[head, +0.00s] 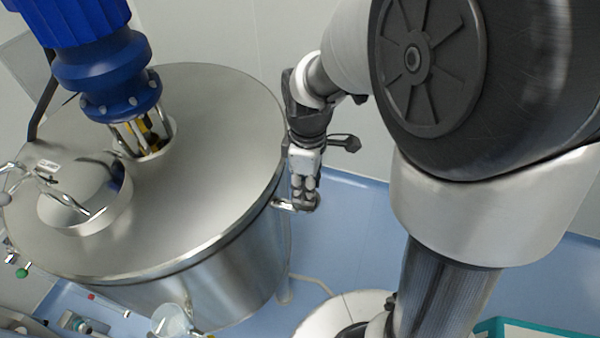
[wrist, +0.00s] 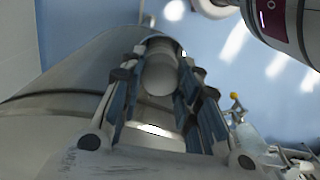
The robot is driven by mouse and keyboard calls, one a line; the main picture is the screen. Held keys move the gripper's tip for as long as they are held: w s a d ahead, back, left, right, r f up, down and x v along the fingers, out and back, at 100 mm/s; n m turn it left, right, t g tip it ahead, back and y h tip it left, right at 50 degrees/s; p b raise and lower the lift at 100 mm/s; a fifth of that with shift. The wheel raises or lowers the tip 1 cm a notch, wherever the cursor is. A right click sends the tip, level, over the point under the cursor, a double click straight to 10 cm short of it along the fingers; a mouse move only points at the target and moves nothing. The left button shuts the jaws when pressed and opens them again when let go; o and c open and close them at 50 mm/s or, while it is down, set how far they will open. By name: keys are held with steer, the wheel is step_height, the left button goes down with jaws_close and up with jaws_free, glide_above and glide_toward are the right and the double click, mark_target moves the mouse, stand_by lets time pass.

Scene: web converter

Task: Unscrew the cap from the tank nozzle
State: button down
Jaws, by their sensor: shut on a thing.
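My gripper (head: 304,198) is at the right side of the large steel tank (head: 215,190), beside a short metal nozzle (head: 282,205) that sticks out from the tank wall. In the wrist view my gripper (wrist: 158,68) has its two dark fingers on either side of a grey, rounded metal cap (wrist: 160,76) and is shut on it. In the head view the cap is mostly hidden by the fingers. Where the cap meets the nozzle is hidden, so I cannot tell how far it is screwed on.
A blue motor (head: 95,60) and a domed hatch (head: 85,195) stand on the tank lid. A round white top (head: 345,312) and a teal-edged box (head: 540,328) are at the lower right. Blue floor (head: 350,220) shows right of the tank.

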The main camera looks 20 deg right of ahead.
steer(key=shift+n, duration=1.1)
steer(key=n, duration=0.4)
steer(key=c, duration=1.3)
jaws_free()
